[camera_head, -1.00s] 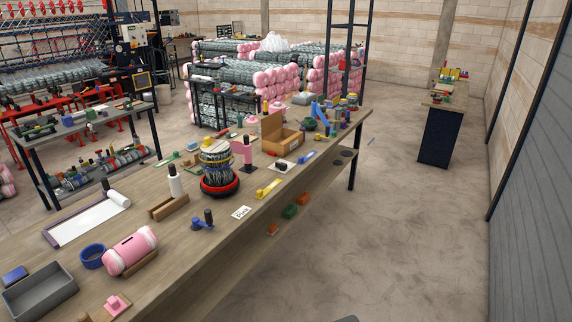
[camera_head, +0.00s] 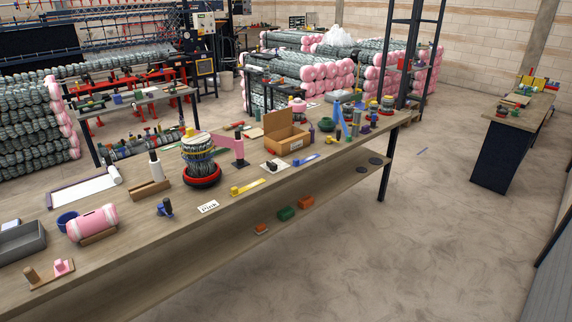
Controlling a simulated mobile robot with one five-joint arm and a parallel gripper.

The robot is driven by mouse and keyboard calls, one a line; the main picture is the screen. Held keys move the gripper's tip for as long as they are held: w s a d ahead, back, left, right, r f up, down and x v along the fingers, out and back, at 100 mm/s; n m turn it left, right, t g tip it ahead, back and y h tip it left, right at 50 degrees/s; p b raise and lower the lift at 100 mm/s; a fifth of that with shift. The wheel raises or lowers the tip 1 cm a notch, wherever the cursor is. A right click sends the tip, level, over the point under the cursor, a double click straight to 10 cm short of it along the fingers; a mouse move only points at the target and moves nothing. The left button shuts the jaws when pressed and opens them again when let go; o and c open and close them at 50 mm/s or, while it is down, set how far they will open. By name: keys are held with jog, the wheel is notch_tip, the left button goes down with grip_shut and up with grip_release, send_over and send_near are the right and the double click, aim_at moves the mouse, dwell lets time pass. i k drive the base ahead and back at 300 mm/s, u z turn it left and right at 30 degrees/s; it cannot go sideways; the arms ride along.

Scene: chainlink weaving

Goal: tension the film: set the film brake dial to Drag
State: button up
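A pink film sheet (camera_head: 229,149) stands upright on the long workbench. It runs between a wire coil stack (camera_head: 199,152) on a red round base (camera_head: 203,176) and a dark-topped post (camera_head: 239,133). I cannot pick out a brake dial or read any Drag mark at this size. A small blue device with a dark knob (camera_head: 165,208) stands near the bench's front edge, left of a white "Pink" card (camera_head: 208,206). My gripper is not in view.
The long workbench (camera_head: 135,243) crosses the view. It holds a pink roll (camera_head: 93,222), a grey tray (camera_head: 20,240), a cardboard box (camera_head: 286,132) and a yellow tool (camera_head: 247,187). Its lower shelf holds a green block (camera_head: 286,213). Open floor (camera_head: 430,240) lies to the right.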

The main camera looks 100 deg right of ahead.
aim_at(273, 166)
jog(key=z, duration=2.25)
jog(key=i, duration=0.5)
jog(key=z, duration=0.05)
